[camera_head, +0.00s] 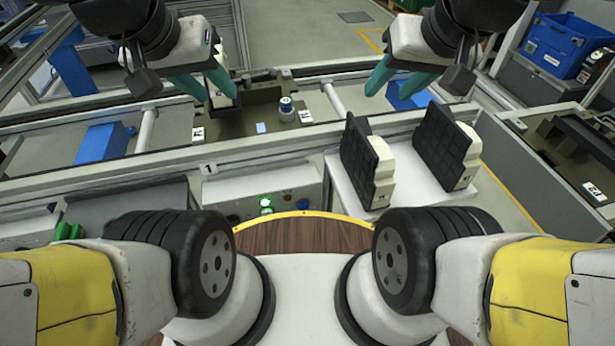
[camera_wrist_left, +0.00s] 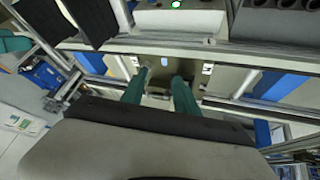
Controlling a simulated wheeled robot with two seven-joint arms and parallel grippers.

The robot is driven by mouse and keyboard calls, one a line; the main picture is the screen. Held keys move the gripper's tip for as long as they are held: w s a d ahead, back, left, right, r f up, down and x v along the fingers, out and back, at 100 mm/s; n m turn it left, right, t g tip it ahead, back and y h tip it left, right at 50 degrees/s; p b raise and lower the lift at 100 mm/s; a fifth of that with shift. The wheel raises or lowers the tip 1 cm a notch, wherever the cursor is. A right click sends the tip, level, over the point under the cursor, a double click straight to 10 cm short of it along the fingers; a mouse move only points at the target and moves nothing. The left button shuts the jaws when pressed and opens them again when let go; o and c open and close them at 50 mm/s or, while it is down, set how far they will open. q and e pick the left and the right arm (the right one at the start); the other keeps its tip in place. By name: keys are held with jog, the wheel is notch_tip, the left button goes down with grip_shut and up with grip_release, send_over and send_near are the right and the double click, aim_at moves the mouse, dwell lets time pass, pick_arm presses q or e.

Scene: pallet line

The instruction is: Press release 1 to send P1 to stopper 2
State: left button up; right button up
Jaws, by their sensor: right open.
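A grey control box (camera_head: 240,188) stands under the conveyor's near rail, by a label "1" (camera_head: 208,168). It has a lit green light (camera_head: 265,202) and a small blue part (camera_head: 303,204); lettering is too small to read. The green light also shows in the left wrist view (camera_wrist_left: 176,4). A brown pallet (camera_head: 262,118), its labels unreadable, sits on the conveyor behind the box. My left gripper (camera_head: 220,92) is open above the pallet's left part, its teal fingers apart; contact cannot be told. My right gripper (camera_head: 384,92) is open and empty above the conveyor, right of the pallet.
Two black-faced white blocks (camera_head: 364,160) (camera_head: 446,147) stand on a white surface right of the control box. Another pallet (camera_head: 560,150), labelled "P2", lies at the far right. A blue crate (camera_head: 566,45) is at the back right. A wooden-topped round surface (camera_head: 300,234) is in front.

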pick_arm(q)
jog(key=shift+c, duration=0.5)
grip_shut()
dwell(1.5)
